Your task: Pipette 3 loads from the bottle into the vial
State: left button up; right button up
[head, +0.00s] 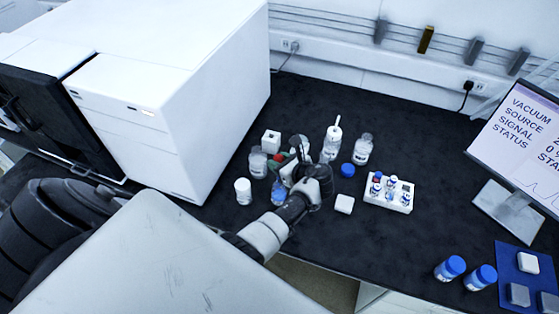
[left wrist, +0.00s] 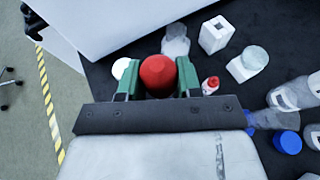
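My left gripper (head: 286,160) is low over the bench among the glassware. In the left wrist view its green fingers (left wrist: 158,84) sit against both sides of a red rubber bulb (left wrist: 157,72), which looks like the pipette's top; the part below is hidden. Clear labelled bottles (head: 363,149) (head: 330,145) stand to the right of the gripper; I cannot tell which one is the task's bottle. A white rack (head: 400,206) holding several small vials (head: 389,184) stands further right; I cannot tell which is the task's vial. My right gripper is not in view.
A loose blue cap (head: 347,170) and white block (head: 344,204) lie between gripper and rack. A clear jar (head: 258,161), white block (head: 271,140) and white pot (head: 243,191) crowd the left. A large white instrument (head: 185,110) bounds that side. A monitor (head: 520,135) stands right.

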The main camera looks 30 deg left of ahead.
aim_at(280, 158)
pick_arm(q)
jog(key=shift+r+p, duration=0.55)
jog(key=shift+r, duration=0.2)
jog(key=shift+r+p, duration=0.45)
jog(key=shift+r, duration=0.6)
jog(key=shift+d, duration=0.1)
